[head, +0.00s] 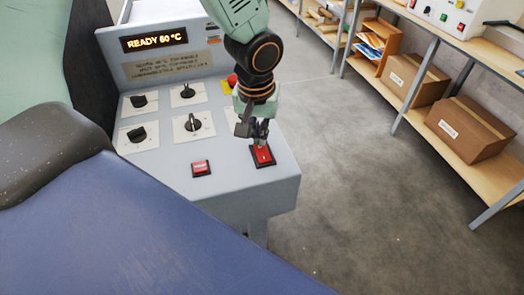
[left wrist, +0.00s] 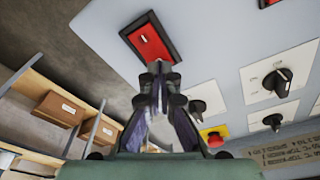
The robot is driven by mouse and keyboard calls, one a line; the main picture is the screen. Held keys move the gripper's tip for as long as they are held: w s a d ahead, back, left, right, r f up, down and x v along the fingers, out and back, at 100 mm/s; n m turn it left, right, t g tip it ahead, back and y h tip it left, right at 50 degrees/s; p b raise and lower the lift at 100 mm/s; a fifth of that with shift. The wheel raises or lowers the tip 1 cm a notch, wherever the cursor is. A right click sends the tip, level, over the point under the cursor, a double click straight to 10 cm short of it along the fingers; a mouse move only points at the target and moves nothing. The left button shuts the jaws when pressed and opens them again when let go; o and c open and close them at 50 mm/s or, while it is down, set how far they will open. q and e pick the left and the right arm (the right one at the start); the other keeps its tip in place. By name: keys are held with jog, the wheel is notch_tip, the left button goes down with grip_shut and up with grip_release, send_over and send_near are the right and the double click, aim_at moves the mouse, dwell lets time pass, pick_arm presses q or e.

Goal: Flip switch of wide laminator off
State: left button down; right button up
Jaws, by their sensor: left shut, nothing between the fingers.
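The wide laminator's control panel (head: 225,160) is light grey, with a lit display (head: 160,38) reading "READY 60 °C". A red rocker switch (head: 263,157) in a black frame sits at the panel's near right corner. The switch also shows in the left wrist view (left wrist: 150,42), with a white line mark on it. I cannot tell which side is pressed. My left gripper (head: 262,138) is shut and empty, its fingertips just over the switch; contact is unclear. In the left wrist view its fingertips (left wrist: 158,78) are near the switch's edge. My right gripper is not in view.
Shelving with cardboard boxes (head: 468,127) stands at the right. The grey floor (head: 350,190) between is clear.

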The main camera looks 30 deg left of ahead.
aim_at(260, 147)
pick_arm(q)
jog(key=shift+w+d+f, duration=0.1)
jog(key=shift+w+f, duration=0.05)
jog(key=shift+f, duration=0.05)
jog(key=shift+f+b, duration=0.15)
jog(key=shift+b, duration=0.15)
jog(key=shift+f, duration=0.35)
jog(key=shift+r+p, duration=2.85)
jog(key=shift+r, duration=0.8)
jog(key=shift+f, duration=0.15)
